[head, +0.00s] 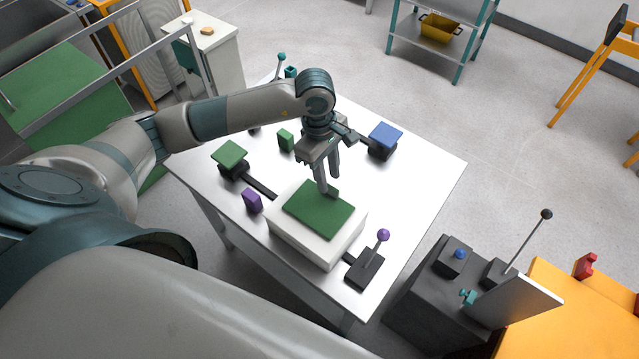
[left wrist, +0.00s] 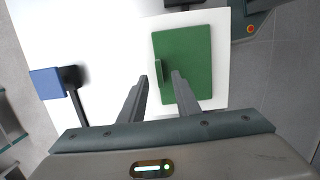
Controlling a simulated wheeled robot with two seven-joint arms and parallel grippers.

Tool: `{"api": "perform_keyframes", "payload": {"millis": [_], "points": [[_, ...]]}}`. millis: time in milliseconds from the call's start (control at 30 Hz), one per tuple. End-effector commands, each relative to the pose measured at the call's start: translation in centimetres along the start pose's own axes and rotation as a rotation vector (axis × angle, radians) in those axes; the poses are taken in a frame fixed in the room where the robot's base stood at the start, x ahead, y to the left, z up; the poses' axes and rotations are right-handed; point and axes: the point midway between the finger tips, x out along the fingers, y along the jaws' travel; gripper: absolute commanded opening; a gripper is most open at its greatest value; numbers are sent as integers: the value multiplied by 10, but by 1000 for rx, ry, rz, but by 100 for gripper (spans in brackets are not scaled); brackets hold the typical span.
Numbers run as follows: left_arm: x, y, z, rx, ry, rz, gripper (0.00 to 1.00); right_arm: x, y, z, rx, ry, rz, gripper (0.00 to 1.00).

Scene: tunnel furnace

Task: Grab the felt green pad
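The green felt pad (head: 312,212) lies flat on a white box (head: 315,250) on the white table. A small upright green tab (left wrist: 159,72) stands at one edge of the pad. The pad also shows in the left wrist view (left wrist: 190,62). My left gripper (head: 329,188) points down over the pad's far edge. In the left wrist view its two fingers are apart, with the tab between or just past their tips. Whether a finger touches the tab or pad, I cannot tell. My right gripper is not in view.
On the white table (head: 425,175) stand a green square on a black mount (head: 230,153), a blue square on a black mount (head: 385,135), a green block (head: 286,139), a purple block (head: 252,200) and a purple-knobbed lever (head: 383,236). The table's right side is clear.

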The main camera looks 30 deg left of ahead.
Motion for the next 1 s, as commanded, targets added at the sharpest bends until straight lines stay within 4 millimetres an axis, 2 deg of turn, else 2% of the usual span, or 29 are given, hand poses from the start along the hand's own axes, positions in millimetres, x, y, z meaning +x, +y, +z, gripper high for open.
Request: {"api": "perform_keyframes", "payload": {"millis": [33, 100, 333, 833, 933, 967, 1000], "points": [[2, -1, 1, -2, -1, -5, 30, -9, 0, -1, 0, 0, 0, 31], [9, 0, 1, -2, -1, -4, 30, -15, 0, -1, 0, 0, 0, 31], [33, 1, 0, -1, 0, -2, 30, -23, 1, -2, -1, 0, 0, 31], [35, 1, 0, 0, 0, 0, 30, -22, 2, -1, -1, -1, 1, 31], [35, 1, 0, 0, 0, 0, 6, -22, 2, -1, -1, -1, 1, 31], [35, 1, 0, 0, 0, 0, 0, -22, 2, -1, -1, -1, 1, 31], [35, 1, 0, 0, 0, 0, 0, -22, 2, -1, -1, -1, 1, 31]]}}
